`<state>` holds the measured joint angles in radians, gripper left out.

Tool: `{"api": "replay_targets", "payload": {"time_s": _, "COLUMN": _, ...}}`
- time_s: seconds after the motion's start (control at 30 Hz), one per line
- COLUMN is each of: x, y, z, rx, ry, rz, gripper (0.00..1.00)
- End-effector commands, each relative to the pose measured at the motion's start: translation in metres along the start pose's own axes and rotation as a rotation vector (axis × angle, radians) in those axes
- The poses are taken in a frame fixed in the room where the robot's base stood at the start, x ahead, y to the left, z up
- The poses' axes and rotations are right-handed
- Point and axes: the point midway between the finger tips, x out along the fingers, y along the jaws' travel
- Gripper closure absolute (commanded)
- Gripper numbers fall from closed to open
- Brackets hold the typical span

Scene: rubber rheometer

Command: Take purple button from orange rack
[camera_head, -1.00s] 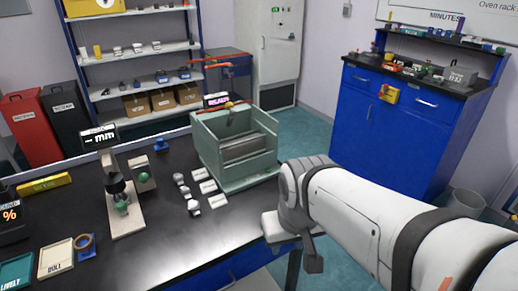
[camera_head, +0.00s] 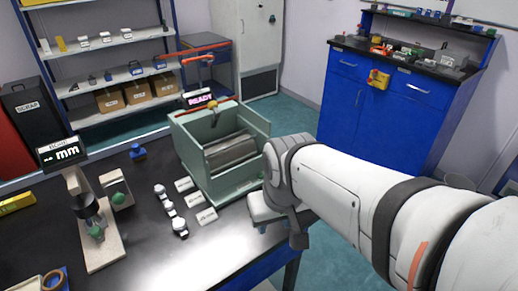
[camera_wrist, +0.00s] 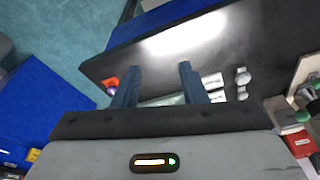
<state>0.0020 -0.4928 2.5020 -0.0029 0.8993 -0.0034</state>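On the black top of the blue cabinet at the right, in the head view, a small orange-red holder (camera_head: 381,50) stands among little parts; it may be the orange rack. I cannot make out a purple button on it at this size. My gripper (camera_wrist: 160,68) shows in the wrist view with its two dark blue fingers apart and nothing between them. It points over a dark bench top, away from the cabinet. In the head view, my arm hides most of the gripper.
The near black bench (camera_head: 150,240) carries a green open-topped machine (camera_head: 240,181), a gauge stand (camera_head: 99,245) and several small white samples. The blue cabinet (camera_head: 387,115) stands across a stretch of open teal floor (camera_head: 309,92). Shelves (camera_head: 100,46) stand at the back left.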

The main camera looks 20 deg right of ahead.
Motion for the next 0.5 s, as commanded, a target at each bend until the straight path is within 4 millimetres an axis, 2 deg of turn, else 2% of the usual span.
{"api": "replay_targets", "payload": {"time_s": 0.03, "x": 0.000, "y": 0.001, "z": -0.001, "rx": 0.002, "ry": 0.000, "rz": 0.000, "gripper": 0.57}}
{"api": "replay_targets", "payload": {"time_s": 0.13, "x": 0.004, "y": 0.005, "z": -0.012, "rx": 0.015, "ry": 0.006, "rz": -0.001, "gripper": 0.49}}
{"api": "replay_targets", "payload": {"time_s": 0.27, "x": 0.018, "y": 0.017, "z": -0.044, "rx": 0.066, "ry": 0.029, "rz": 0.000, "gripper": 0.49}}
{"api": "replay_targets", "payload": {"time_s": 0.4, "x": 0.044, "y": 0.053, "z": -0.086, "rx": 0.128, "ry": 0.071, "rz": 0.011, "gripper": 0.49}}
{"api": "replay_targets", "payload": {"time_s": 0.5, "x": 0.064, "y": 0.083, "z": -0.109, "rx": 0.170, "ry": 0.103, "rz": 0.028, "gripper": 0.49}}
